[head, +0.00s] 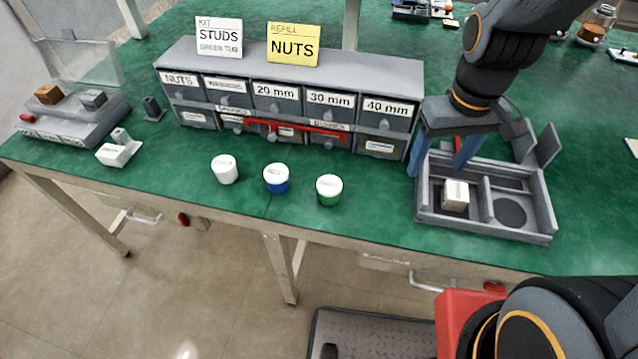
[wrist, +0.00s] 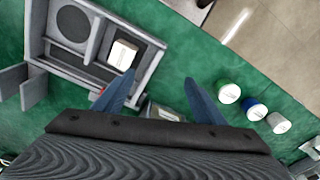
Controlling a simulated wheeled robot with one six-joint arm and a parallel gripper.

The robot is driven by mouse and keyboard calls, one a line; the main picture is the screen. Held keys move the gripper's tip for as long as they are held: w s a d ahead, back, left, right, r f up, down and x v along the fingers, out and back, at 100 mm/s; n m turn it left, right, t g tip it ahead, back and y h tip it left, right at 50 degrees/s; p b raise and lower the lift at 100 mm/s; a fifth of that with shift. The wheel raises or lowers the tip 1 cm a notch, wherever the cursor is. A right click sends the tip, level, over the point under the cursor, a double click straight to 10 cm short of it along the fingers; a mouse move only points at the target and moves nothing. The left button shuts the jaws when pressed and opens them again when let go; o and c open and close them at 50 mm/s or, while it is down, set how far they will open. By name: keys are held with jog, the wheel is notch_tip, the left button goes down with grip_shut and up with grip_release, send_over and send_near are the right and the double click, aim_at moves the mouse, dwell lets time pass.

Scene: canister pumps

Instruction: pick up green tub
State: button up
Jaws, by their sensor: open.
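The green tub (head: 329,190) has a white lid and stands upright on the green table, rightmost of a row of three tubs. In the wrist view the green tub (wrist: 229,92) is to the right of my fingers. My gripper (head: 441,172) is open, with blue fingers, over the left part of a grey kit tray (head: 500,232). It also shows in the wrist view (wrist: 160,95). Nothing is between the fingertips that I can make out. A white box (head: 455,196) sits in the tray's left compartment near the fingers.
A blue tub (head: 276,179) and a white tub (head: 224,169) stand left of the green one. A grey drawer cabinet (head: 290,105) with labels and a red bar is behind them. The table's front edge is close in front of the tubs. Table between green tub and tray is clear.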

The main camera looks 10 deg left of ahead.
jog(key=w+a+f+n+p, duration=0.1)
jog(key=w+a+f+n, duration=0.15)
jog(key=a+n, duration=0.8)
jog(key=n, duration=0.3)
send_over(329, 184)
jog(key=f, duration=0.1)
jog(key=f+p, duration=0.1)
jog(key=shift+w+d+f+g, duration=0.2)
jog(key=shift+d+f+g, duration=0.15)
jog(key=shift+d+g, duration=0.05)
jog(key=shift+a+f+n, duration=0.1)
jog(key=shift+f+n, duration=0.15)
jog(key=shift+s+a+f+p, duration=0.15)
jog(key=shift+f+p, duration=0.45)
jog(key=shift+f, duration=1.2)
jog(key=shift+s+a+f+p, duration=0.1)
jog(key=shift+f+p, duration=0.45)
jog(key=shift+f, duration=1.25)
jog(key=c, duration=1.2)
jog(key=shift+r, duration=0.1)
